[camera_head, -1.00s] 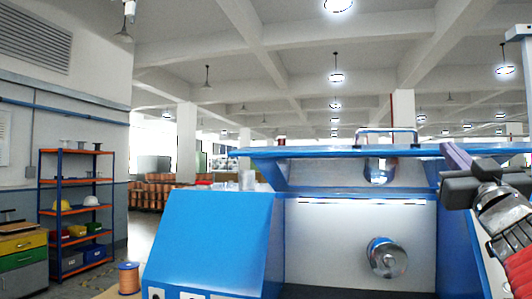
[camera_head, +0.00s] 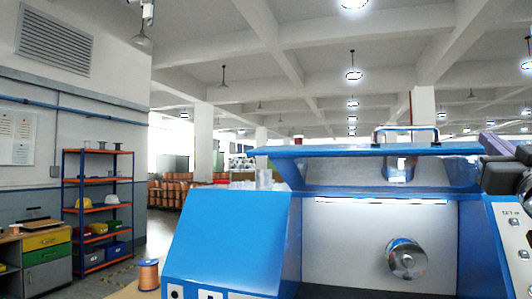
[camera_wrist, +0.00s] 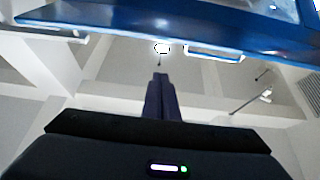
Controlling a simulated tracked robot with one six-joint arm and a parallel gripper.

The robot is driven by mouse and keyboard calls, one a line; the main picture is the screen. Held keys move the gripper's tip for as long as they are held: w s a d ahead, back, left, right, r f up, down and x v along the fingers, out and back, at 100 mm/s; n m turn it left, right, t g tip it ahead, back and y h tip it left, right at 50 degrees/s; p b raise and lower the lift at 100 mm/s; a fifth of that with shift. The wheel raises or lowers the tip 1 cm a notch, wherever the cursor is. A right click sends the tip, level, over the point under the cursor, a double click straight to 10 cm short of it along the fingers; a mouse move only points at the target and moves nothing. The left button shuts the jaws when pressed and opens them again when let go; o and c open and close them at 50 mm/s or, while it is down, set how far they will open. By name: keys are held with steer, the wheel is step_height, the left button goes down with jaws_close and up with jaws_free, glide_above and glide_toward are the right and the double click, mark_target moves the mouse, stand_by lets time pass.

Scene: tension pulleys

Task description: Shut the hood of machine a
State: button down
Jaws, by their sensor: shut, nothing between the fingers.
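The hood (camera_head: 330,151) of the blue machine is raised, a blue-edged panel with a metal handle (camera_head: 405,131) on its top. Below it the machine's pale inside and a round metal pulley (camera_head: 407,258) lie open to view. My gripper (camera_head: 490,143) is at the hood's right end, partly cut off by the picture edge. In the wrist view its dark fingers (camera_wrist: 161,88) are together with nothing between them. The hood's blue edge (camera_wrist: 130,27) crosses above the fingertips there, with a visible gap. I cannot tell which letter the machine bears.
A control panel with buttons (camera_head: 511,236) is at the machine's right. A copper-coloured spool (camera_head: 148,274) stands at its left. An orange shelf rack (camera_head: 97,208) and a drawer cabinet (camera_head: 40,255) stand farther left. Open floor lies between rack and machine.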

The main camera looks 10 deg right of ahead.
mark_target(475, 148)
steer(key=shift+w+d+f, duration=0.1)
steer(key=shift+w+d, duration=0.5)
steer(key=shift+w, duration=0.45)
steer(key=shift+w+d+r, duration=0.1)
steer(key=shift+w+d, duration=0.55)
steer(key=shift+w, duration=0.4)
steer(key=shift+w+d+f, duration=0.1)
steer(key=shift+w+d, duration=0.5)
steer(key=shift+w, duration=0.45)
steer(key=shift+f, duration=0.15)
